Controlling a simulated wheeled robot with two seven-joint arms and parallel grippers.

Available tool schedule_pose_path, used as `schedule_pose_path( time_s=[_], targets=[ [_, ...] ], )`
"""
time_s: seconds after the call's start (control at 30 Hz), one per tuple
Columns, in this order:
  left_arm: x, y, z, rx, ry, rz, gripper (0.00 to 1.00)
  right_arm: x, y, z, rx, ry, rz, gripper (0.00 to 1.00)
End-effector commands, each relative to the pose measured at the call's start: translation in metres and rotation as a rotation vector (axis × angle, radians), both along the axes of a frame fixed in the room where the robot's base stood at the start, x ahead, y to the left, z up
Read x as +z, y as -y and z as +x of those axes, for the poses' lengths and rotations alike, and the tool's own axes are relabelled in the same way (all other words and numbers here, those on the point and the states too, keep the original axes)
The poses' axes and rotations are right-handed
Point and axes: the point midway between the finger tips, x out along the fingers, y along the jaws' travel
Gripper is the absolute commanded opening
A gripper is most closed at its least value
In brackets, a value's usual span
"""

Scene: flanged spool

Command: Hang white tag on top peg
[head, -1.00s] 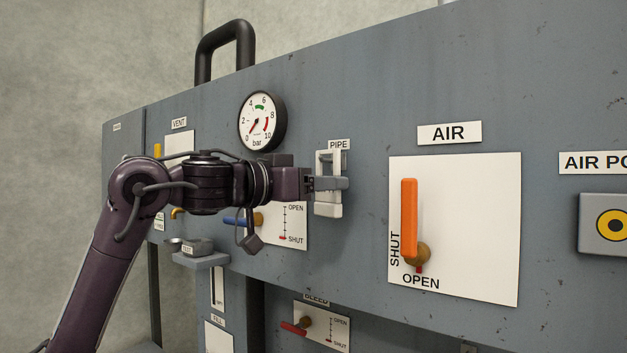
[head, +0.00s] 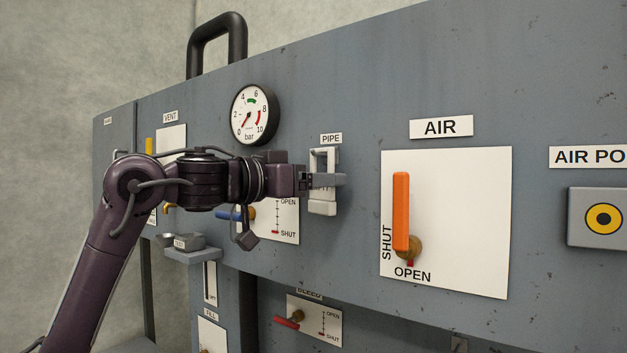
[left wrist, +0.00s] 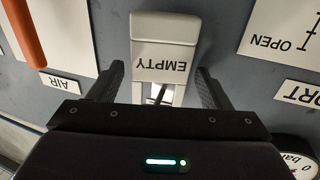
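The white tag reads EMPTY and shows upside down in the left wrist view (left wrist: 162,62). It has a window-like opening at its upper end and hangs at the panel under the PIPE label; in the head view its lower end (head: 322,207) shows below my fingers. A dark rod shows in the opening; I cannot tell whether it is the peg. My left gripper (head: 322,180) is at the tag's middle. In the left wrist view its two fingers (left wrist: 160,78) stand apart, one on each side of the tag, with narrow gaps. My right gripper is not in view.
The PIPE label (head: 331,138) and a pressure gauge (head: 253,114) are above the gripper. An orange AIR lever (head: 401,212) stands to the right, a blue lever (head: 230,215) lower left. A small ledge (head: 196,256) juts out below my arm.

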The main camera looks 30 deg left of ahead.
Motion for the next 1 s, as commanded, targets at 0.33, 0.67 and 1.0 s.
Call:
schedule_pose_path(
  time_s=[0.33, 0.67, 1.0],
  targets=[
    [0.000, -0.001, -0.002, 0.000, 0.001, 0.000, 0.79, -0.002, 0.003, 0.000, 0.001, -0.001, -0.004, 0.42],
    [-0.003, -0.017, -0.048, 0.002, 0.004, 0.001, 0.79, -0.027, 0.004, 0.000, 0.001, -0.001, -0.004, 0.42],
    [0.000, -0.026, -0.074, 0.000, 0.000, 0.000, 0.79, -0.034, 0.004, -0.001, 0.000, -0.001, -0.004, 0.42]
  ],
)
